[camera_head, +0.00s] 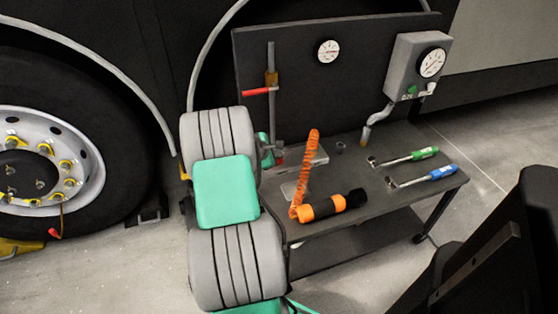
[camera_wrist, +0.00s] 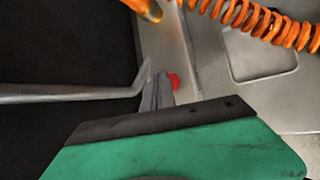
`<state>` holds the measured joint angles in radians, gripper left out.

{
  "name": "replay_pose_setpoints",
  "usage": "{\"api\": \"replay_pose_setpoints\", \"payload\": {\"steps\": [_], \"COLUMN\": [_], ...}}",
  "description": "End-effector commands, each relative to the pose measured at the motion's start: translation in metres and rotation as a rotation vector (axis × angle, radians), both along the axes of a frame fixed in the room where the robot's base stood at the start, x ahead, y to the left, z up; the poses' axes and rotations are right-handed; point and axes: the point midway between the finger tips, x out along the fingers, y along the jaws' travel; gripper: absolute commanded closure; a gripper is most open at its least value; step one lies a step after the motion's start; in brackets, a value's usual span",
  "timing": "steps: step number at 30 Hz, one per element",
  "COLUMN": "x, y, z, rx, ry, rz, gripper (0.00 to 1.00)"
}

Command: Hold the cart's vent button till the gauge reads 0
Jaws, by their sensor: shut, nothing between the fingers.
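The dark cart (camera_head: 375,205) stands beside the coach, with a round gauge (camera_head: 329,51) on its back panel. A second gauge (camera_head: 432,63) sits on a grey box at the right. Both needles are too small to read surely. A small red button-like part (camera_head: 279,159) is low by the upright pipe; it also shows in the wrist view (camera_wrist: 174,82), partly behind my fingers. My gripper (camera_head: 274,148) is at the cart's left end, beside the pipe. In the wrist view my gripper (camera_wrist: 158,92) is shut and empty, its tips beside the red part. I cannot tell whether they touch it.
A red lever (camera_head: 257,92) sticks out from the pipe above my gripper. An orange coiled hose (camera_head: 307,170) and an orange-black tool (camera_head: 330,206) lie nearby. Green-handled (camera_head: 422,153) and blue-handled (camera_head: 443,172) wrenches lie at the right. The coach wheel (camera_head: 45,170) is left.

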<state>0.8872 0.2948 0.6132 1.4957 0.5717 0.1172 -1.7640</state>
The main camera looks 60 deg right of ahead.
Motion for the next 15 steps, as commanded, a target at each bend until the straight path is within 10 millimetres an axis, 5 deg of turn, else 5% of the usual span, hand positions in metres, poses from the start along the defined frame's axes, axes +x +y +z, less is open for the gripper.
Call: {"api": "replay_pose_setpoints", "payload": {"steps": [15], "x": [-0.0001], "y": [0.0002], "z": [-0.0071], "rx": [0.001], "ry": [0.0], "rz": [-0.001], "gripper": [1.0]}}
